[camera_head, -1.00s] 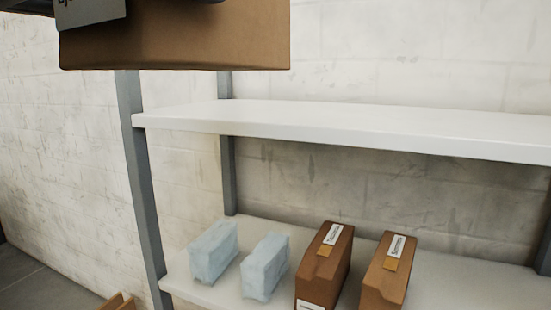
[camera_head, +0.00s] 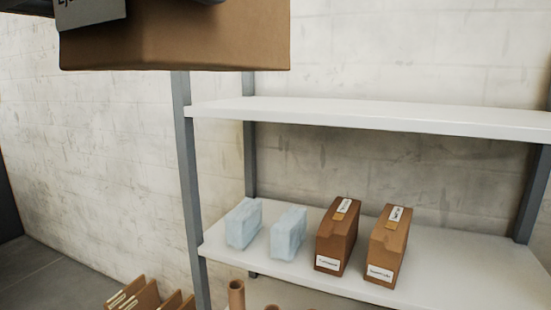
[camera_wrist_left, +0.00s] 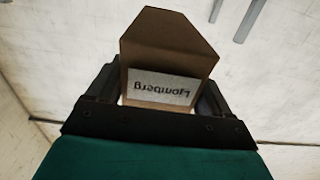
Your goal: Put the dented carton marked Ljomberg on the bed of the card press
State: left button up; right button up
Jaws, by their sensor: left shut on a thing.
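A brown carton (camera_head: 200,42) hangs close in front of me at the top left of the head view, cut off by the upper edge. In the left wrist view the same carton (camera_wrist_left: 165,45) bears a white label reading Ljomberg, upside down in the picture. My left gripper (camera_wrist_left: 160,100) is shut on it, with a dark finger on each side. In the head view only a dark part of this gripper shows at the top edge. My right gripper is not in view. I see no card press in any view.
A shelf rack has a bare upper board (camera_head: 370,116). Its lower board (camera_head: 455,290) holds two pale blue wrapped packs (camera_head: 243,224) and two labelled brown cartons (camera_head: 387,245). Open brown boxes (camera_head: 140,297) and a brown tube (camera_head: 236,296) stand low down. Floor shows at the left.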

pick_arm(q)
jog(key=shift+a, duration=0.1)
jog(key=w, duration=0.5)
jog(key=shift+f+p, duration=0.25)
jog(key=shift+p, duration=0.05)
jog(key=w+a+f+n+t+y+p, duration=0.1)
jog(key=w+a+f+n+y, duration=0.2)
jog(key=w+f, duration=0.4)
jog(key=w+a+f+y+p, duration=0.1)
jog(key=w+a+f+y, duration=0.1)
jog(key=w+a+f, duration=0.5)
jog(key=s+f+p, duration=0.1)
jog(key=s+f, duration=0.1)
jog(key=f, duration=1)
jog(key=s+f+n+y, duration=0.1)
jog(key=s+f, duration=0.2)
jog(key=f, duration=1)
jog(key=shift+s+a+f+p, duration=0.15)
jog(key=shift+s+a+p, duration=0.1)
jog(key=shift+p, duration=0.15)
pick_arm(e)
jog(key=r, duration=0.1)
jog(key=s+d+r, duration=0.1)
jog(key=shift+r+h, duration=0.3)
pick_arm(q)
jog(key=shift+s+a+t+y, duration=0.1)
jog(key=shift+a+t+y, duration=0.2)
jog(key=shift+y, duration=0.1)
